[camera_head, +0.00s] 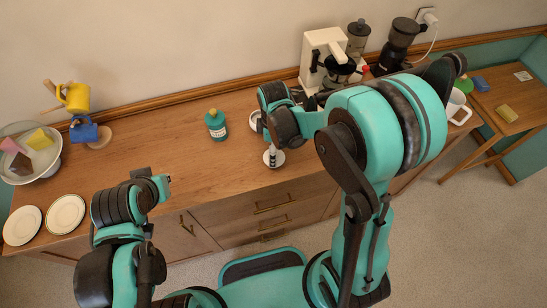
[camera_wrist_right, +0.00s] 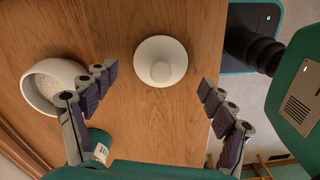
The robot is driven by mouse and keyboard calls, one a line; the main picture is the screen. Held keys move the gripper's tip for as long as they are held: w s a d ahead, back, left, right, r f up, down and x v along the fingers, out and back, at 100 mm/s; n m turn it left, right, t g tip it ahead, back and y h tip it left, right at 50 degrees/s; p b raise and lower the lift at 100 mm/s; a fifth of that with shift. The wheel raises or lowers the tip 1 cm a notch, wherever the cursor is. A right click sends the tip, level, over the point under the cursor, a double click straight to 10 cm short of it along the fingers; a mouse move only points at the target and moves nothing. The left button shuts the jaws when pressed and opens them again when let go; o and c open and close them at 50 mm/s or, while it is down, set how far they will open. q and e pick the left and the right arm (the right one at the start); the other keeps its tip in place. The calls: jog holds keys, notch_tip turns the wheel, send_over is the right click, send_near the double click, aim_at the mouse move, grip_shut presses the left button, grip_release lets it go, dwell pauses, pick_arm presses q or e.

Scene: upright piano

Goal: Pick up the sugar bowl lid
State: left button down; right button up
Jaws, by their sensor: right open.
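The sugar bowl lid (camera_wrist_right: 160,62), a white disc with a round knob, lies on the wooden counter in the right wrist view. In the head view it (camera_head: 279,160) shows near the counter's front edge, below my right wrist. My right gripper (camera_wrist_right: 157,79) is open, its fingers spread to either side of the lid without visible contact. The white sugar bowl (camera_wrist_right: 36,92) stands open beside the left finger with pale contents; it is partly hidden in the head view (camera_head: 253,116). My left gripper (camera_head: 158,182) is over the counter's left part; its jaw state is unclear.
A teal labelled bottle (camera_head: 216,126) stands left of the bowl. A white coffee machine (camera_head: 320,47) and a dark grinder (camera_head: 400,40) stand at the back. Plates (camera_head: 66,214), a mug tree with mugs (camera_head: 75,98) and a bowl stand (camera_head: 45,160) are left. The counter's middle left is clear.

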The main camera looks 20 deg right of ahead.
aim_at(280, 154)
notch_tip(280, 154, down, 3)
jog(key=shift+r+b, duration=0.15)
jog(key=shift+b, duration=0.15)
jog(key=shift+s+r, duration=0.1)
jog(key=c, duration=1.3)
jog(key=shift+c, duration=0.2)
